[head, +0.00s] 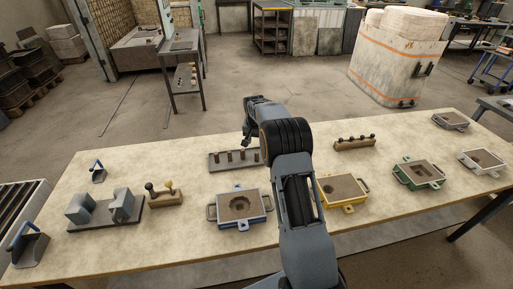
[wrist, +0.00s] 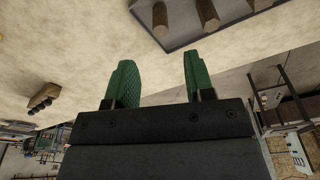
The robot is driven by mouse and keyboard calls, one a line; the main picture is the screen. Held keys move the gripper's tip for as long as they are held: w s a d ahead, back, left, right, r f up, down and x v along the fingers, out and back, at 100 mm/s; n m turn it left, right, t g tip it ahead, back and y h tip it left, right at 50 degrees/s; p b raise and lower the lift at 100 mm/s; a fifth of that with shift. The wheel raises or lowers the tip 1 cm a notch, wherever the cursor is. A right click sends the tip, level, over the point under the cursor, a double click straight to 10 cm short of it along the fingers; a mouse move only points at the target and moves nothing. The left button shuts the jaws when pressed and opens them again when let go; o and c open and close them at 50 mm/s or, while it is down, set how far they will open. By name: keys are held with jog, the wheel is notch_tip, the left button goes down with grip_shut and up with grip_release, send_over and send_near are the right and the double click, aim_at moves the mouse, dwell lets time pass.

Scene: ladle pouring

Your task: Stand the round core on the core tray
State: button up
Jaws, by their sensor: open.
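The core tray (head: 213,166) is a long dark grey plate near the back middle of the table. Several brown cylindrical cores (head: 243,155) stand on it in a row. In the wrist view the tray (wrist: 185,42) is at the top right, with brown round-sided cores (wrist: 208,14) on it, cut off by the frame edge. I cannot tell which one is the round core. My gripper (head: 246,142) is above and just behind the tray's right part. Its green fingers (wrist: 157,65) are spread apart with nothing between them.
A blue mould box (head: 255,218) stands in front of the tray, and a yellow one (head: 356,201) to the right. Green (head: 404,179) and white (head: 494,170) boxes lie farther right. A wooden rack with dark knobs (head: 355,144) stands at the back. Grey blocks (head: 125,204) are left.

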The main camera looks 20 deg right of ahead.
jog(key=s+a+r+n+t, duration=0.1)
jog(key=s+a+r+n, duration=0.1)
jog(key=s+a+r, duration=0.35)
jog(key=s+a+r+n, duration=0.1)
jog(key=s+a+r, duration=0.1)
jog(key=s+r, duration=0.55)
jog(key=s+a+n, duration=0.2)
jog(key=s, duration=0.8)
jog(key=s+a+n+t+y, duration=0.1)
jog(key=s+a, duration=0.2)
jog(key=s, duration=0.8)
jog(key=shift+f+n+t, duration=0.3)
jog(key=shift+f+n, duration=0.1)
jog(key=shift+f, duration=0.05)
jog(key=shift+s+a, duration=0.1)
jog(key=shift+a, duration=0.05)
